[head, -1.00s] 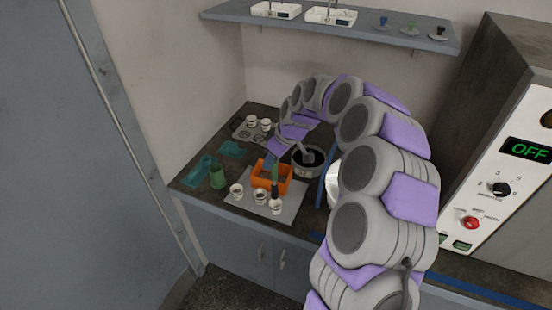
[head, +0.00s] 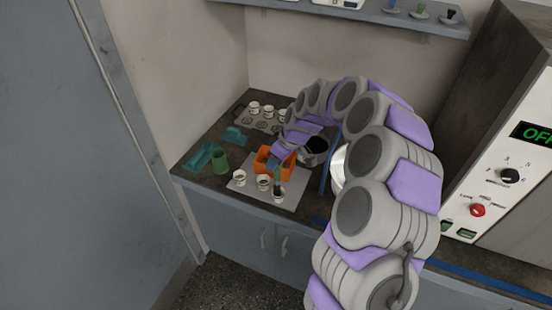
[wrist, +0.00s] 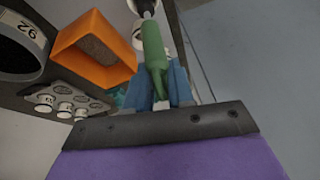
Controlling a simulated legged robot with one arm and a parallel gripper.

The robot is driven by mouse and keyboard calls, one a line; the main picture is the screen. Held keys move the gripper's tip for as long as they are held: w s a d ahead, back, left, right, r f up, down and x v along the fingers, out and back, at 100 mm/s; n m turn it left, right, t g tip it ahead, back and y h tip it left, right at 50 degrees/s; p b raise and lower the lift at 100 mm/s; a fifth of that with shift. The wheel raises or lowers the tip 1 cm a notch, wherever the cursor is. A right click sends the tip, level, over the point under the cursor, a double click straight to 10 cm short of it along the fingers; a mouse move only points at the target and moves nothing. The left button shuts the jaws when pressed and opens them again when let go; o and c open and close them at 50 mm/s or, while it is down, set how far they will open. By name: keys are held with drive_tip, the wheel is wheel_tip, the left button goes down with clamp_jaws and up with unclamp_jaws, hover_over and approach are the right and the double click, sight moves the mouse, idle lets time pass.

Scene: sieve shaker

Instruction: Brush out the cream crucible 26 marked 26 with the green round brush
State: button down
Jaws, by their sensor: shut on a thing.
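My gripper (head: 275,164) is shut on the green round brush (head: 277,181), which points down over the front right cream crucible (head: 279,197). The brush (wrist: 153,45) and blue fingers also show in the wrist view, with the brush's far end at a pale crucible (wrist: 141,7). I cannot tell whether the bristles touch its inside. Two more cream crucibles, one on the left (head: 240,178) and one in the middle (head: 264,183), stand on the pale mat (head: 294,187). Their numbers are too small to read.
An orange box (head: 262,163) sits behind the crucibles, with a grey pot (head: 315,158) beside it. A rack (head: 249,121) with cream crucibles is farther back. A green cup (head: 220,163) and teal trays (head: 200,158) are left. The "OFF" machine (head: 497,185) stands right.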

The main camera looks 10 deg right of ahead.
drive_tip(key=shift+d, duration=0.45)
drive_tip(key=shift+s+a, duration=0.1)
drive_tip(key=shift+a, duration=0.2)
wheel_tip(320, 180, up, 7)
drive_tip(key=w+p, duration=0.1)
drive_tip(key=p, duration=0.1)
drive_tip(key=shift+d, duration=0.45)
drive_tip(key=shift+w, duration=0.1)
